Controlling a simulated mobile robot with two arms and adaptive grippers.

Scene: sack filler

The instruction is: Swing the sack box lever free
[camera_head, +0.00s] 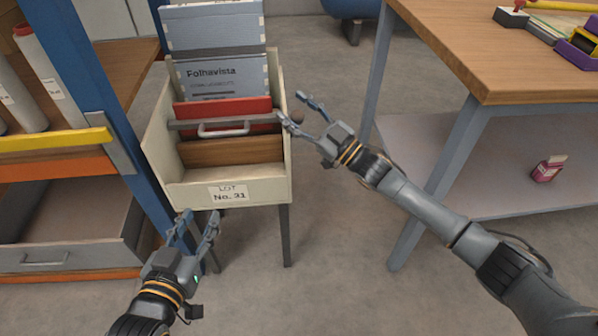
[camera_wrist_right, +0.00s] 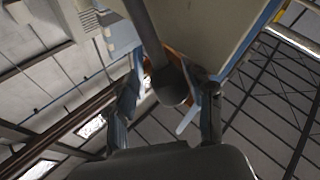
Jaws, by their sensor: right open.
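The sack box (camera_head: 228,192) is a cream open-topped box on legs, labelled "LOT No. 31". A grey lever bar (camera_head: 190,124) lies across it from left to right, with a dark round knob at its right end. In the right wrist view the lever's knob (camera_wrist_right: 170,86) shows between the finger tips. My right gripper (camera_head: 292,107) is open at the box's right side, its fingers around the knob; I cannot tell whether they touch it. My left gripper (camera_head: 198,224) is open and empty below the box's front left corner.
The box holds a red panel with a white handle (camera_head: 224,129), a brown board (camera_head: 230,151) and grey "Folhavista" sacks (camera_head: 222,78). A blue-framed rack (camera_head: 100,92) stands close on the left. A wooden-topped table (camera_head: 500,60) stands right, with floor between.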

